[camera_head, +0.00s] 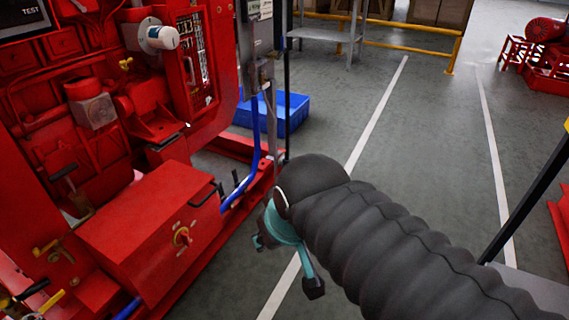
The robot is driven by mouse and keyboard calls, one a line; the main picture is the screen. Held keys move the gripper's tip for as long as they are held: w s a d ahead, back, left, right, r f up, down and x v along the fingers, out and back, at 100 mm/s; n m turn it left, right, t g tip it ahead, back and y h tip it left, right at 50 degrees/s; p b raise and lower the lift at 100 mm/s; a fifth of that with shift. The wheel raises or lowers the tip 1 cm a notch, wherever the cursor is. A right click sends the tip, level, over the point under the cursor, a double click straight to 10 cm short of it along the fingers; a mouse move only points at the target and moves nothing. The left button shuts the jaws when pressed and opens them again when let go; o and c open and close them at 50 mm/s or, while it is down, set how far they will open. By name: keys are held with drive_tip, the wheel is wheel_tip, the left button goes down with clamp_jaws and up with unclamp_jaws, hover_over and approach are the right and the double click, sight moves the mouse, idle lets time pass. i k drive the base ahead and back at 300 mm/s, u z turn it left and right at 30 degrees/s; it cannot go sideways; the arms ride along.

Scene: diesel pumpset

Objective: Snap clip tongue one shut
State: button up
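No clip tongue can be told for sure in this view. The red diesel pumpset (70,150) fills the left side. A red box (150,215) sits low on it, with a black bar-like fitting (203,194) at its upper right edge and a red rotary knob (181,237) on its front. I cannot tell whether that fitting is a clip. My gripper (286,266), teal with dark fingertips, is to the right of the red box, apart from it, above the floor. Its fingers are spread, and nothing shows between them. My dark ribbed arm hides the floor behind it.
A blue crate (290,112) stands on the floor behind a grey post (248,70) with blue hoses. A grey table (325,35) and yellow rail (410,50) are at the back. More red equipment (545,55) stands far right. The grey floor between is clear.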

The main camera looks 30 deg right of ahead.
sight(235, 175)
drive_tip(key=z, duration=0.7)
drive_tip(key=k, duration=0.6)
drive_tip(key=z, duration=0.6)
drive_tip(key=i, duration=0.85)
drive_tip(key=u, duration=1.1)
drive_tip(key=i, duration=0.7)
drive_tip(key=u, duration=0.75)
